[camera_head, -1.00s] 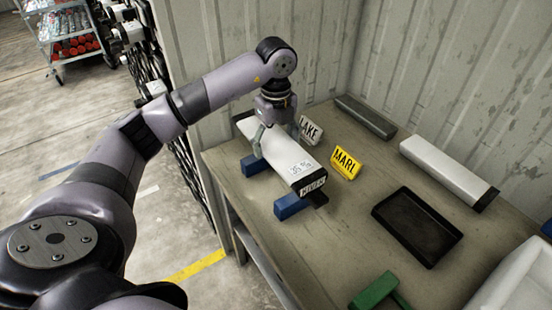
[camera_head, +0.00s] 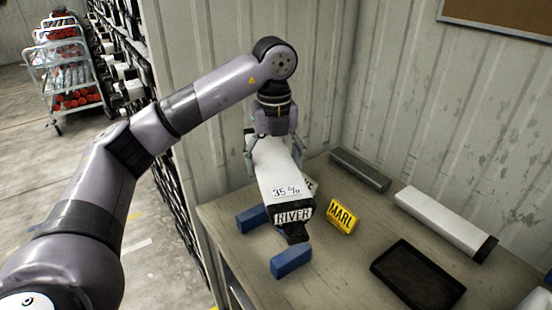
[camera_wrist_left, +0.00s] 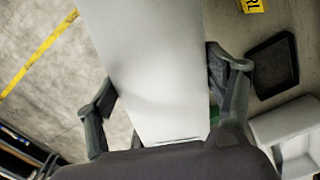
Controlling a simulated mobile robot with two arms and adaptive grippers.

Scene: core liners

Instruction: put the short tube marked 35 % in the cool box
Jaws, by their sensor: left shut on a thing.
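The white tube marked 35 % (camera_head: 272,172) has a black end cap labelled RIVER. My left gripper (camera_head: 270,150) is shut on it near its far end and holds it above the blue supports, its labelled end toward the head camera. In the left wrist view the tube (camera_wrist_left: 160,70) runs between the two fingers (camera_wrist_left: 158,100). A white box-like container, possibly the cool box, shows in part at the right edge of the left wrist view (camera_wrist_left: 288,130) and in the lower right corner of the head view (camera_head: 538,303). My right gripper is not in view.
Two blue supports (camera_head: 291,261) stand on the table (camera_head: 345,270) below the tube. A yellow MARL sign (camera_head: 341,217), a black tray (camera_head: 418,276), another white tube (camera_head: 440,220) and a grey bar (camera_head: 360,169) lie to the right. A trolley (camera_head: 75,75) stands at far left.

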